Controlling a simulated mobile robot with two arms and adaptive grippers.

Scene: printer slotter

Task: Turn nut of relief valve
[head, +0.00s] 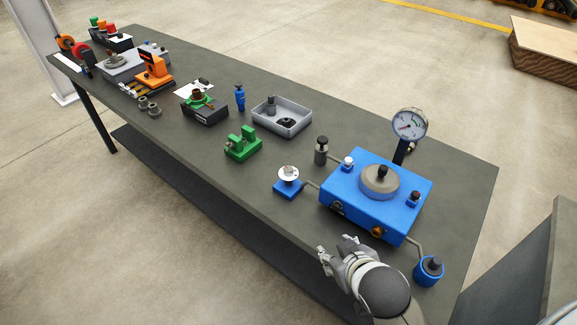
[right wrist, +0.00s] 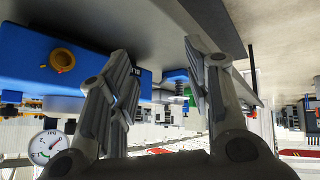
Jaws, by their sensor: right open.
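The blue pressure unit (head: 350,190) stands on the right part of the workbench. In the right wrist view, which looks upside down, the yellow-orange nut (right wrist: 62,58) shows on the blue housing (right wrist: 28,62), left of both fingers. My right gripper (head: 334,252) is in front of the unit, off the bench's front edge. My left gripper is not seen.
A pressure gauge (head: 409,124) rises behind the unit. A blue cylinder (head: 429,271) stands at its right, and a blue block with a white disc (head: 288,181) at its left. A green fixture (head: 243,144) and grey tray (head: 282,117) stand farther left.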

